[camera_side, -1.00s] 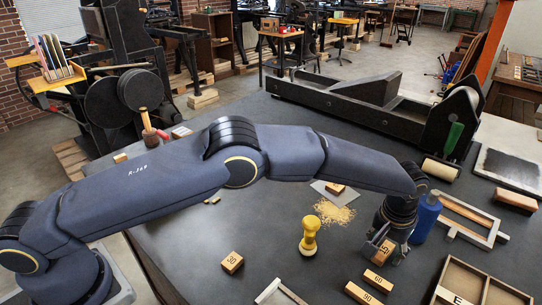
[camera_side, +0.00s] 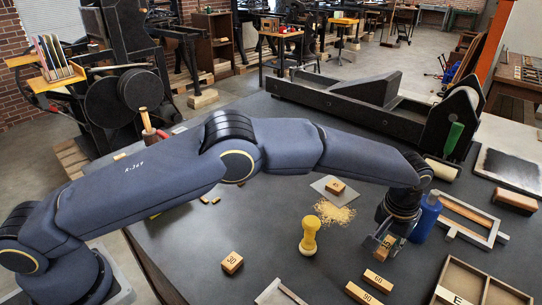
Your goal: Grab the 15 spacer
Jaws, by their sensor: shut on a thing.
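My gripper (camera_side: 378,252) points down at the right of the dark table, just left of the blue bottle. It is shut on a small wooden block, the 15 spacer (camera_side: 386,244), which sits between its fingers and is partly hidden by them. Its number is not readable now, and I cannot tell whether it is clear of the table. Similar wooden spacers lie on the table: 30 (camera_side: 232,262) at the front left, 60 (camera_side: 378,281) and 90 (camera_side: 362,293) in front of my gripper.
A blue bottle (camera_side: 425,217) stands close beside my gripper. A yellow knobbed tool (camera_side: 309,236) stands to the left. Yellowish shavings (camera_side: 335,213) and a grey plate (camera_side: 321,184) lie behind. A wooden compartment tray (camera_side: 497,293) is at the front right.

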